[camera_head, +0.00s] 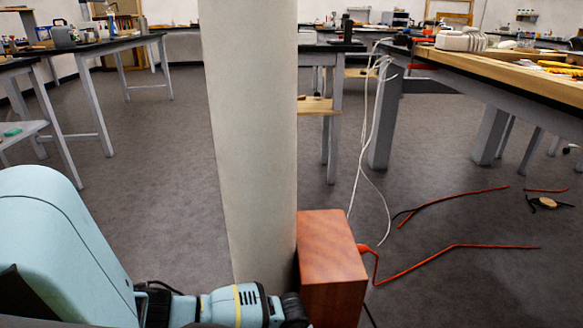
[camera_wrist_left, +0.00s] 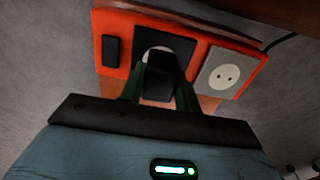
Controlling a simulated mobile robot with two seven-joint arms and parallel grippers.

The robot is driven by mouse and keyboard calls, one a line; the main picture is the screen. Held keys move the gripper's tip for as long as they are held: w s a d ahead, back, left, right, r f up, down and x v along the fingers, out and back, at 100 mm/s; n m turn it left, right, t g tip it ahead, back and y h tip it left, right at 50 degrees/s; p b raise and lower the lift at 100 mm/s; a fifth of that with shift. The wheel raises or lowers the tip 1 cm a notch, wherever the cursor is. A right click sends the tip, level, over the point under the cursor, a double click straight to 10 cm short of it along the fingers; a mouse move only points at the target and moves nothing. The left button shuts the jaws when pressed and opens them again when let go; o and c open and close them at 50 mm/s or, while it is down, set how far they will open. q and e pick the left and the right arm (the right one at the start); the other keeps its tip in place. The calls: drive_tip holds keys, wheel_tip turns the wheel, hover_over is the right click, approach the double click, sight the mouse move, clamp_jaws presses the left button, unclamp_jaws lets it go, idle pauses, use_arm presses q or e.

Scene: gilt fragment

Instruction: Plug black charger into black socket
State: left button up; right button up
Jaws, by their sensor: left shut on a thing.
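In the left wrist view, an orange panel (camera_wrist_left: 112,20) carries a black socket (camera_wrist_left: 178,44) in its middle and a grey-white socket (camera_wrist_left: 224,73) at its right. My left gripper (camera_wrist_left: 157,90) is shut on the black charger (camera_wrist_left: 162,72), a dark block directly in front of the black socket. The charger covers the socket's lower part; a pale round area shows beside it. I cannot tell whether the charger touches the socket or sits in it. In the head view my left arm reaches in from the lower left toward a wooden box (camera_head: 333,265); the panel is not visible there. My right gripper is not in view.
A small black block (camera_wrist_left: 111,50) is at the panel's left end. Orange cables (camera_head: 450,247) lie on the floor at right, and white cables (camera_head: 365,160) hang from a cluttered table (camera_head: 490,63). Open floor lies left of the column.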

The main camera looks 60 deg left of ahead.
use_arm(q)
drive_tip(key=shift+f, duration=0.15)
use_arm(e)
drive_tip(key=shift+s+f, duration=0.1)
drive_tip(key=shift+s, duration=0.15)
use_arm(q)
drive_tip(key=o, duration=1)
drive_tip(key=shift+r, duration=0.2)
wheel_tip(320, 180, up, 7)
drive_tip(key=p, duration=0.3)
drive_tip(key=shift+r+p, duration=0.15)
drive_tip(key=shift+p, duration=0.15)
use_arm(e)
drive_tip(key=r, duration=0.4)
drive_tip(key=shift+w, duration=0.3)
